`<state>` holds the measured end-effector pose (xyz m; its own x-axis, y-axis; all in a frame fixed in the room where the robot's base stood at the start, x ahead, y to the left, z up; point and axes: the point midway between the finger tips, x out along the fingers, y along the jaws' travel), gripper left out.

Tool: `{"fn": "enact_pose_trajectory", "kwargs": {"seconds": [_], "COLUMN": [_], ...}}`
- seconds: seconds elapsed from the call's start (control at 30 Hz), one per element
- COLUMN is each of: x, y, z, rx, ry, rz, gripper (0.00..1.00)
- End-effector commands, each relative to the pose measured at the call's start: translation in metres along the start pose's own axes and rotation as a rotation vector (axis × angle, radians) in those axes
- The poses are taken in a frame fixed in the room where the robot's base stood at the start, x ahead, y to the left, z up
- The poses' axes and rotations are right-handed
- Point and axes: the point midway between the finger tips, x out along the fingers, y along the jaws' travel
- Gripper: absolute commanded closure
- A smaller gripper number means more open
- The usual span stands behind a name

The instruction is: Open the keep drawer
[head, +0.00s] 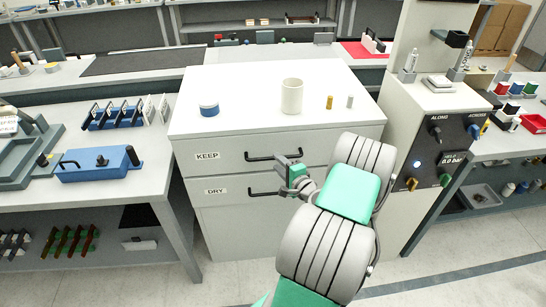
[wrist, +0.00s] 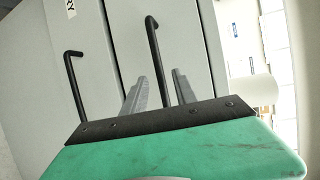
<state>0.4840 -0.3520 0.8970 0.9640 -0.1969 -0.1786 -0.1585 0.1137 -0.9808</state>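The keep drawer (head: 230,147) is the top drawer of the white cabinet, marked KEEP, and looks shut. Its black bar handle (head: 262,157) shows in the head view, its right end close to my gripper (head: 290,163). In the wrist view, the keep handle (wrist: 163,52) runs between the two grey fingers of my gripper (wrist: 159,76), which are apart. The fingers look open and near the handle; I cannot tell whether they touch it or how deep it sits between them.
The DRY drawer (head: 225,191) is below, looks shut, and its handle (wrist: 74,80) is at the left in the wrist view. A blue-ringed roll (head: 209,108), white cylinder (head: 292,96) and small pieces stand on the cabinet top. A control panel (head: 437,150) stands at right.

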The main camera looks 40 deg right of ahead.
Motion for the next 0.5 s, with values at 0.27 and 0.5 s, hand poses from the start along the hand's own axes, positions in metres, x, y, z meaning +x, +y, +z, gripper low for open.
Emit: {"fn": "enact_pose_trajectory", "kwargs": {"seconds": [0.27, 0.5], "x": [0.041, 0.043], "y": [-0.001, 0.0], "z": [0.001, 0.0], "rx": [-0.003, -0.003], "ry": [-0.002, 0.0], "rz": [0.002, 0.001], "gripper": [0.66, 0.66]}}
